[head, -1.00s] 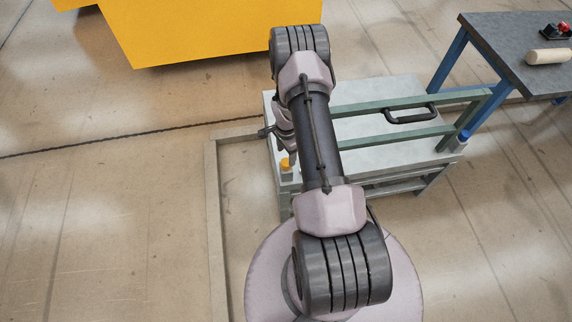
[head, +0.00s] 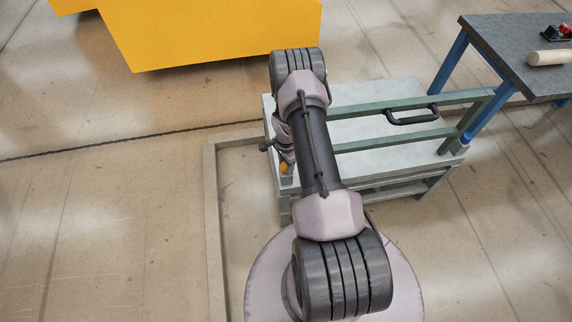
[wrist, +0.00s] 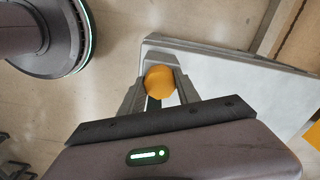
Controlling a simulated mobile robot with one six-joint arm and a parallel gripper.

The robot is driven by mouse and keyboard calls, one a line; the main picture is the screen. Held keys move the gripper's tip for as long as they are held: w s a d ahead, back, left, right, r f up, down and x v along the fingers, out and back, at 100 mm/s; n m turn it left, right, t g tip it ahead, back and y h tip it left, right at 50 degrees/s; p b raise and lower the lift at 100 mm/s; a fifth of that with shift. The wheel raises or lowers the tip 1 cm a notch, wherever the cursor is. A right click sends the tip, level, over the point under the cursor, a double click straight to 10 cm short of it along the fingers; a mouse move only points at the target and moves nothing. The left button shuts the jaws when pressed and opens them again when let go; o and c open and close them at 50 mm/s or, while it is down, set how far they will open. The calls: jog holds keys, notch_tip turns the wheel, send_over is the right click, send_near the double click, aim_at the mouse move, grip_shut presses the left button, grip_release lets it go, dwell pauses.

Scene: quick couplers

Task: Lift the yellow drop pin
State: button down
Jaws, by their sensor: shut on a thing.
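The yellow drop pin (head: 284,168) shows as a small orange-yellow knob at the near left corner of the grey table, partly covered by my arm in the head view. In the wrist view the round yellow top of the pin (wrist: 160,82) sits between the two fingers of my gripper (wrist: 159,90). The fingers are shut on it from both sides. The pin's lower part is hidden, so I cannot tell whether it is clear of its seat.
The grey table (head: 375,160) carries a green frame (head: 400,140) with a black handle (head: 411,116). A blue pin (head: 466,137) stands at its right corner. A dark workbench (head: 520,55) is at the upper right. A large yellow block (head: 210,30) stands at the back left.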

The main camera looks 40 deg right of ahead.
jog(key=shift+r+p, duration=1.3)
jog(key=shift+r, duration=1.05)
jog(key=shift+w+d+f, duration=0.1)
jog(key=shift+f, duration=0.05)
jog(key=c, duration=0.9)
grip_release()
notch_tip(320, 180, up, 18)
jog(key=p, duration=0.5)
jog(key=shift+f, duration=0.25)
